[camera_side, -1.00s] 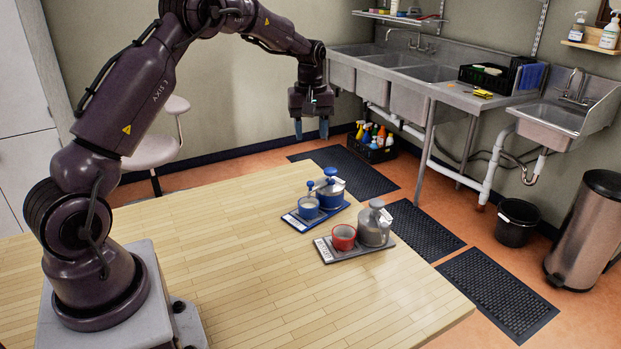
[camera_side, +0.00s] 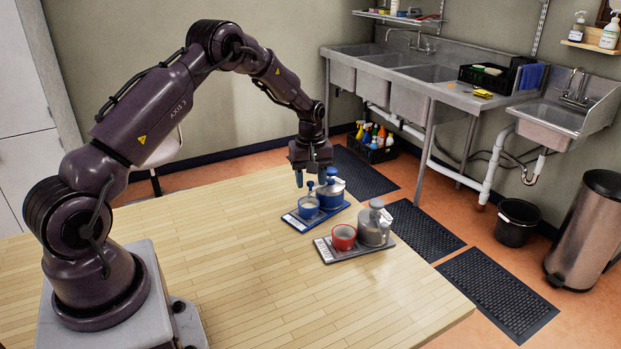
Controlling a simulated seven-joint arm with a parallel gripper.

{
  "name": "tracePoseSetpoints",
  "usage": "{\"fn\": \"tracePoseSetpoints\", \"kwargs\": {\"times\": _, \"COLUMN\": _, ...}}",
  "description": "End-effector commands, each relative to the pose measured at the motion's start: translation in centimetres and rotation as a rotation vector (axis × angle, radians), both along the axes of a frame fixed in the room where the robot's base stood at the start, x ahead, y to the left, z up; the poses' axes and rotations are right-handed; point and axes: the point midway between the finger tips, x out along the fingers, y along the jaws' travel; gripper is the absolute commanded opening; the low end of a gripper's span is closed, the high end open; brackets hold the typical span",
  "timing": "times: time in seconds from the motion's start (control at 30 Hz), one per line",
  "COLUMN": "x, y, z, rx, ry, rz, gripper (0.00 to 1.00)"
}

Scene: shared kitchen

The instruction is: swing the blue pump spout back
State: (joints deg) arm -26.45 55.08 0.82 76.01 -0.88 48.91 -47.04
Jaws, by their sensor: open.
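The blue pump (camera_side: 332,193) stands on a blue tray (camera_side: 297,222) near the far edge of the wooden table. A small blue cup (camera_side: 308,207) sits on the same tray, to the left of the pump. The pump's blue spout (camera_side: 311,187) appears to reach left toward the cup; its exact angle is hard to tell at this size. My gripper (camera_side: 310,180) points down, open and empty, just above the cup and the spout. Its fingers overlap the top of the pump in the picture, and I cannot tell whether they touch it.
Sinks and floor mats lie beyond the table.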

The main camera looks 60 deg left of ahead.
Motion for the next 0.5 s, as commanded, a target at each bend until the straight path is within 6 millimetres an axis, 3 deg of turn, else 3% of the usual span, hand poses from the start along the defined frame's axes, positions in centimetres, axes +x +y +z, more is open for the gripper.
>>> {"fn": "tracePoseSetpoints", "kwargs": {"times": 0.27, "x": 0.00, "y": 0.01, "z": -0.18, "rx": 0.000, "ry": -0.001, "rz": 0.000, "gripper": 0.46}}
{"fn": "tracePoseSetpoints", "kwargs": {"times": 0.47, "x": 0.01, "y": 0.02, "z": -0.15, "rx": 0.000, "ry": 0.000, "rz": 0.000, "gripper": 0.02}}
{"fn": "tracePoseSetpoints", "kwargs": {"times": 0.5, "x": 0.00, "y": 0.01, "z": -0.15, "rx": 0.000, "ry": 0.000, "rz": 0.000, "gripper": 0.00}}
